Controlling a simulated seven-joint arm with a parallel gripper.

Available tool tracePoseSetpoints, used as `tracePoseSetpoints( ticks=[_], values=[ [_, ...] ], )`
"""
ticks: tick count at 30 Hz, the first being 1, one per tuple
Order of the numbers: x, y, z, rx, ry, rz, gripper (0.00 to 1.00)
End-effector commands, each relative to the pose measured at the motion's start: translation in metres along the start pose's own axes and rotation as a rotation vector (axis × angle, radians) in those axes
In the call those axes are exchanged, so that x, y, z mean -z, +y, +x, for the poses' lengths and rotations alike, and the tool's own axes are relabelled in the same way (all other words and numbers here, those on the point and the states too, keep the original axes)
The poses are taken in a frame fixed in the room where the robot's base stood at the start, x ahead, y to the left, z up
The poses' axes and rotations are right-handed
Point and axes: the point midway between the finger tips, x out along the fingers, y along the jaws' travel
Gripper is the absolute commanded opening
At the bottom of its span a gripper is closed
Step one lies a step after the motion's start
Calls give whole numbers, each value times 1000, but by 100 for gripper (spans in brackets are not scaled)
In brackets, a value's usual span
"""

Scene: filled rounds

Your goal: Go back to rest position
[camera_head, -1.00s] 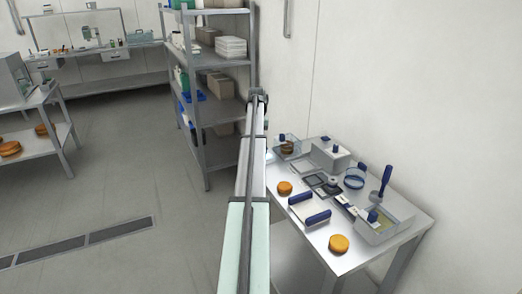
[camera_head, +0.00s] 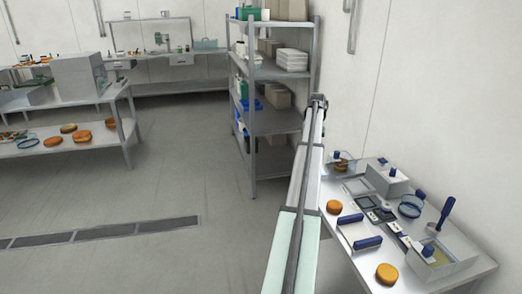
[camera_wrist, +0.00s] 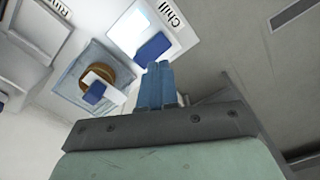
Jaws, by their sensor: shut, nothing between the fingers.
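My arm (camera_head: 300,205) stretches away from the camera, along the left edge of the white worktable (camera_head: 352,250) in the head view. Its far end is near the grey shelf rack, and the fingers are too small to make out there. In the wrist view my gripper (camera_wrist: 160,75) has its blue fingers pressed together with nothing between them. Beside the fingers, to the left, is a clear container (camera_wrist: 70,82) with an orange-brown round (camera_wrist: 95,68) in it. A white and blue piece (camera_wrist: 98,88) lies across it.
The worktable also bears orange rounds (camera_head: 386,273), a grey box (camera_head: 386,181), a tub (camera_head: 455,262) and blue-handled tools. The shelf rack (camera_head: 275,68) stands behind. More rounds lie on the bench (camera_head: 60,150) at left. The floor between is clear.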

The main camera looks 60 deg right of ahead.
Motion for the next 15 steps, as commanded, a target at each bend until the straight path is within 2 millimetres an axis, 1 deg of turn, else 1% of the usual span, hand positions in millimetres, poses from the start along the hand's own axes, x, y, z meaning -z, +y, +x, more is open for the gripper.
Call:
tracePoseSetpoints(
  ticks=[5,8,11,14,15],
  values=[
    [0,0,0,0,0,-1,0],
    [-4,-8,8,0,-4,-10,0],
    [-14,-29,30,-1,-17,-35,0],
    [-31,-64,64,-3,-37,-78,0],
    [-41,-80,80,-5,-46,-98,0]
  ],
)
